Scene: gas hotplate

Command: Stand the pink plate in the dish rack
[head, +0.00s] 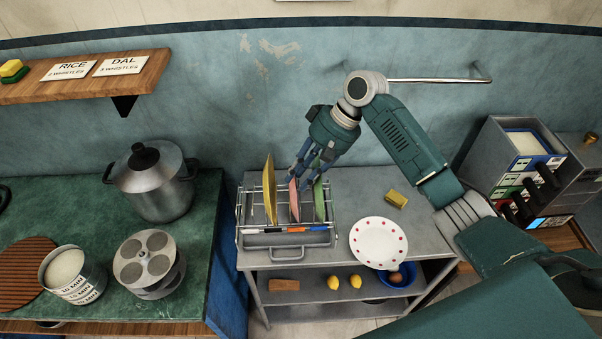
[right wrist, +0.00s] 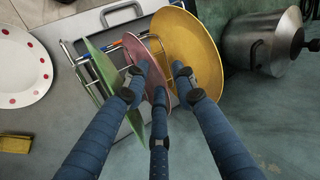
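The pink plate (head: 294,206) stands on edge in the wire dish rack (head: 286,243), between a yellow plate (head: 269,190) and a green plate (head: 319,202). My right gripper (head: 303,184) is above the rack, fingers pointing down at the pink plate's top edge. In the right wrist view, the fingers (right wrist: 160,76) are spread apart around the upper edge of the pink plate (right wrist: 149,50); one finger reaches toward the yellow plate (right wrist: 195,42). The fingers do not look closed on the plate; exact contact is hard to tell. My left gripper is out of view.
A white plate with red dots (head: 378,242) lies right of the rack, with a yellow sponge (head: 397,199) behind it. A pot (head: 150,182) stands on the green counter at left.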

